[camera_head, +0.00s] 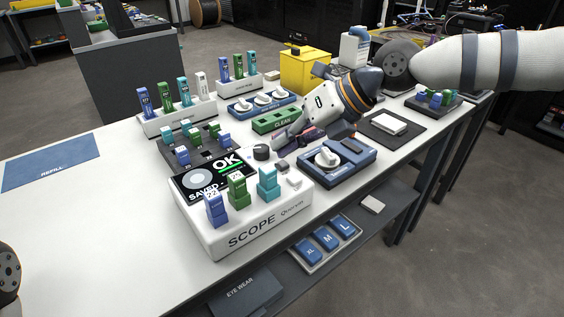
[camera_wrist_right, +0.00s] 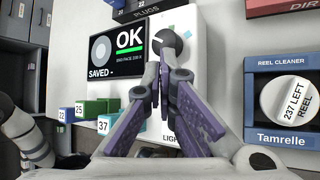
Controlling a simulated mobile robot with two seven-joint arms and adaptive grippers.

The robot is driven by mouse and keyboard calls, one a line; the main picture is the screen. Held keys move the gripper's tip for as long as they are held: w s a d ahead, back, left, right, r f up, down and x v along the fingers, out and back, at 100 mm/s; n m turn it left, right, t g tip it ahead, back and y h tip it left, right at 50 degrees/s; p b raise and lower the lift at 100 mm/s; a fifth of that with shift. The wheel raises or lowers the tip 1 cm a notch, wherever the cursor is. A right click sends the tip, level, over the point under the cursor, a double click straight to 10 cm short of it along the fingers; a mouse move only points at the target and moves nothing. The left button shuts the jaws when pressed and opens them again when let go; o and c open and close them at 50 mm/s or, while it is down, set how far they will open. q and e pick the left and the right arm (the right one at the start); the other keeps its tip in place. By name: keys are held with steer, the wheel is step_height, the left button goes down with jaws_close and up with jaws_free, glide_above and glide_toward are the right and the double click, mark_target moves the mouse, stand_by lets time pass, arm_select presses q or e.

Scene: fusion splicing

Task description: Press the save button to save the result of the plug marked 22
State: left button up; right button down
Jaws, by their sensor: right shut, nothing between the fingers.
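The white SCOPE unit (camera_head: 262,228) stands on the table. Its screen (camera_head: 212,175) shows a green-underlined OK and the word SAVED; the screen also shows in the wrist view (camera_wrist_right: 110,56). A blue plug (camera_head: 215,207), seemingly marked 22, stands at the scope's front beside a green plug (camera_head: 238,188) marked 25 and a teal plug (camera_head: 267,183). A dark knob (camera_head: 261,152) sits right of the screen. My right gripper (camera_head: 280,147) is shut and empty, its tips over the scope's top near the knob. The fingers hide part of that top in the wrist view (camera_wrist_right: 168,62). My left gripper is out of view.
A blue reel cleaner (camera_head: 337,165) with a white reel lies right of the scope. A green CLEAN box (camera_head: 275,121) and a dark tray of plugs (camera_head: 232,146) lie behind. A yellow box (camera_head: 305,70) stands farther back. The table's left side is clear around a blue REFILL mat (camera_head: 52,160).

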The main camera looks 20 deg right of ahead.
mark_target(285, 161)
stand_by(0.3)
steer(key=shift+f, duration=0.45)
steer(key=shift+f, duration=0.5)
stand_by(0.7)
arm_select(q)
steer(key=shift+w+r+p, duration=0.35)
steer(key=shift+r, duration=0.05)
arm_select(e)
steer(key=shift+r, duration=0.9)
